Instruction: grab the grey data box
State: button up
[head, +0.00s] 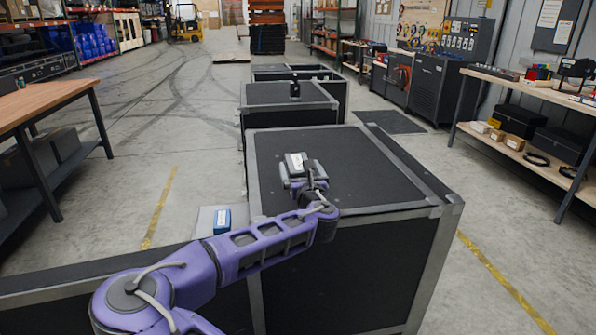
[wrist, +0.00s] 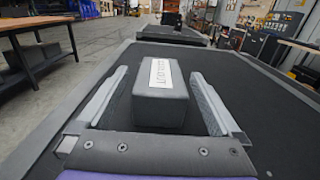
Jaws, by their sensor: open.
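The grey data box (wrist: 160,108), a dark grey block with a white printed label on top, lies on the black top of a large crate (wrist: 255,110). In the wrist view it sits between the two fingers of my gripper (wrist: 160,76), with a gap showing on each side. The fingers are open and flank it without visible contact. In the head view my gripper (head: 298,176) is low over the crate top (head: 360,165), and the box's pale label (head: 295,161) shows at the fingers. The gripper hides much of the box there.
A small blue box (head: 222,221) with a white label is on a pale surface left of the crate. A small black object (head: 295,88) stands on a crate farther back. Workbenches stand at the left (head: 45,105) and right (head: 530,85).

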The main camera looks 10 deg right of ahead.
aim_at(298, 162)
jog(key=w, duration=0.4)
jog(key=shift+w+f, duration=0.2)
jog(key=shift+f, duration=0.05)
jog(key=shift+r, duration=0.1)
grip_shut()
